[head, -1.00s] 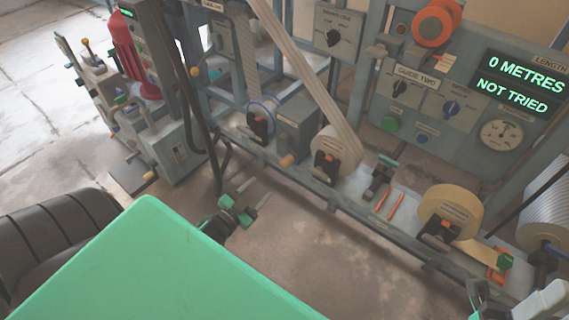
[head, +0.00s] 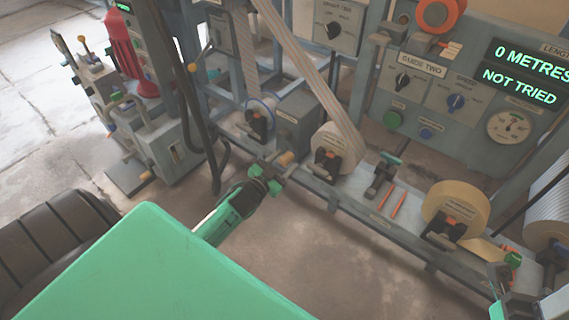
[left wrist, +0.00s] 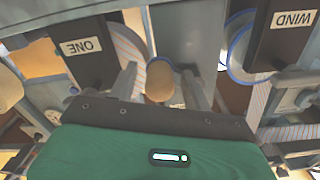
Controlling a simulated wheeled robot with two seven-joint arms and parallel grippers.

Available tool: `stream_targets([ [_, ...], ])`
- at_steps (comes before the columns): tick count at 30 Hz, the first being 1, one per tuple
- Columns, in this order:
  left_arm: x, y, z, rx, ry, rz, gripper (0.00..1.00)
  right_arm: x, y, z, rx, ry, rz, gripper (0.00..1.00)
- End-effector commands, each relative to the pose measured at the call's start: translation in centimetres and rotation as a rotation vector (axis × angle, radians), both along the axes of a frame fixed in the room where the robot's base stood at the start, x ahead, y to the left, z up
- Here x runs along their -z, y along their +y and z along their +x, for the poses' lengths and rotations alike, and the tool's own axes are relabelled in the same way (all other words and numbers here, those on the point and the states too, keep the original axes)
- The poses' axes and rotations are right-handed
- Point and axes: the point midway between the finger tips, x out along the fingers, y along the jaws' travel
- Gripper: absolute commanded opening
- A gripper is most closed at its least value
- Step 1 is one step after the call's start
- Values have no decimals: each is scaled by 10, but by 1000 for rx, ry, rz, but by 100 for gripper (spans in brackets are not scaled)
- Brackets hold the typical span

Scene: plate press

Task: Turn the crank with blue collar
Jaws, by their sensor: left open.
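A wooden crank knob (head: 287,158) sticks out from the grey box on the machine's lower rail. My left gripper (head: 281,170) is right at it. In the left wrist view the knob (left wrist: 160,84) sits between the two fingers of my left gripper (left wrist: 160,92), with a gap on each side; the fingers are open. The crank arm is mostly hidden. Part of my right arm shows at the head view's lower right corner; its jaws are unclear.
A blue-rimmed reel (head: 262,108) and a paper roll (head: 338,146) flank the grey box (head: 296,124). Two orange sticks (head: 394,203) lie on the rail. The display (head: 520,75) reads 0 METRES, NOT TRIED. Open floor lies before the rail.

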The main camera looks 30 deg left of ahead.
Motion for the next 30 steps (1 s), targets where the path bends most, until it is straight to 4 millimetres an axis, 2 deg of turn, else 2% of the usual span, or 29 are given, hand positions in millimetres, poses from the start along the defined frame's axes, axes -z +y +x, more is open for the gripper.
stream_targets([
  [11, 0, 0, 7, 0, 0, 1, 50, -2, -1, -1, 1, -12, 8, 36],
  [12, 0, 0, 7, 0, 0, 1, 48, -2, -1, -1, 1, -12, 8, 36],
  [19, 0, 0, 6, 0, 0, 1, 2, -2, 0, -1, -1, -12, 1, 36],
  [20, 0, 0, 6, 0, 0, 1, 0, -1, 0, -1, -2, -12, -1, 36],
  [30, 2, 7, 6, -1, -1, 34, 0, 0, 0, -1, -3, -5, -7, 36],
])
